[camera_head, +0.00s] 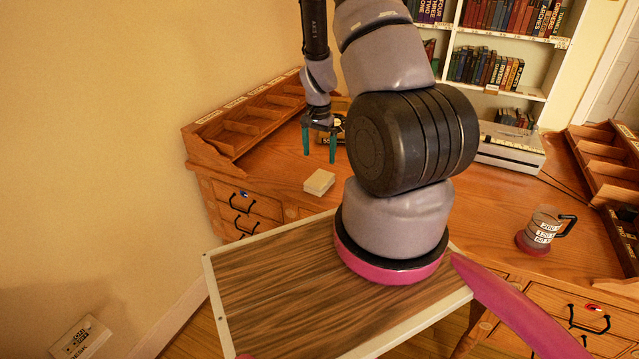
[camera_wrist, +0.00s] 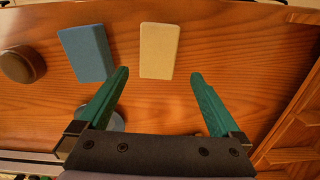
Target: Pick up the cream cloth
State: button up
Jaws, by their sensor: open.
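The cream cloth (camera_head: 319,182) is a flat, folded rectangle lying on the wooden desk near its front edge. It also shows in the wrist view (camera_wrist: 159,50), at the top middle. My gripper (camera_head: 320,158) is open and empty, pointing down above the desk. In the head view its fingers are just behind and above the cloth. In the wrist view the green fingertips (camera_wrist: 159,74) frame the cloth's lower end, one to each side, with clear gaps. I cannot tell the exact height between the tips and the cloth.
A blue folded cloth (camera_wrist: 87,52) lies left of the cream one, and a brown round object (camera_wrist: 22,65) beyond it. A grey round object (camera_wrist: 113,121) is partly behind the left finger. A wooden organizer (camera_head: 245,118) and a measuring mug (camera_head: 541,230) stand on the desk.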

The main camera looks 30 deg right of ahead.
aim_at(320, 178)
jog(key=f, duration=1)
jog(key=shift+s+f, duration=0.1)
jog(key=shift+s, duration=0.1)
jog(key=c, duration=1.2)
